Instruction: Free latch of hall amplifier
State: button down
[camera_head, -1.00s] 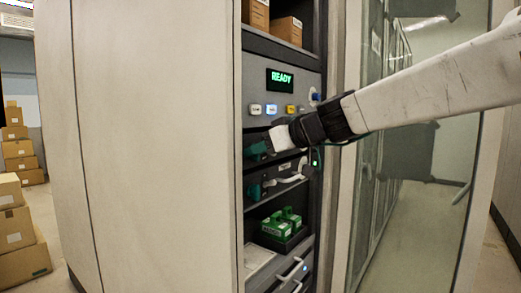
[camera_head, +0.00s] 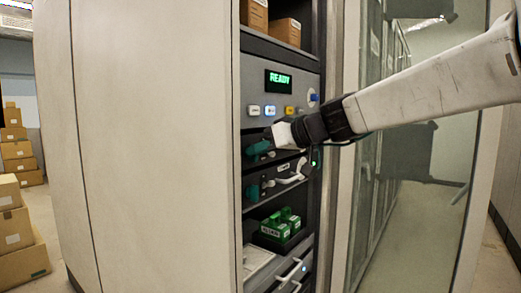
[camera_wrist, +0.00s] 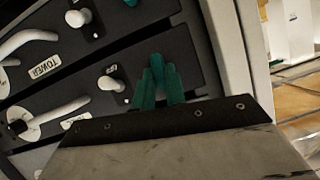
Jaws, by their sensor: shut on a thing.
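Two stacked dark amplifier units sit in the open rack. In the head view, the upper unit has a teal latch (camera_head: 258,148) at its left, and the lower unit has another teal latch (camera_head: 252,192). My gripper (camera_wrist: 158,86) reaches in from the right at the upper unit's left end. In the wrist view its teal fingers stand on either side of a teal piece, apparently the latch, and are shut on it. Beside it are a white knob (camera_wrist: 110,83) and a white handle (camera_wrist: 50,115). This unit's label is unreadable; the neighbouring unit's label (camera_wrist: 43,66) reads TOWER.
A panel above has a green READY display (camera_head: 279,78) and several coloured buttons. Green boxes (camera_head: 280,228) sit in a tray below the amplifiers. A glass door (camera_head: 430,150) stands open at the right, behind my arm. A pale cabinet side (camera_head: 155,150) fills the left.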

jog(key=shift+w+d+f+m+g+y, duration=0.15)
jog(key=shift+m+g+y, duration=0.6)
jog(key=shift+m, duration=1.25)
jog(key=shift+w+a+f+m+g+y, duration=0.1)
jog(key=shift+f+m+g+y, duration=0.2)
jog(key=shift+m+y, duration=1.35)
jog(key=shift+w+d+f+m+g+y, duration=0.15)
jog(key=shift+m+g+y, duration=0.4)
jog(key=shift+m, duration=1.8)
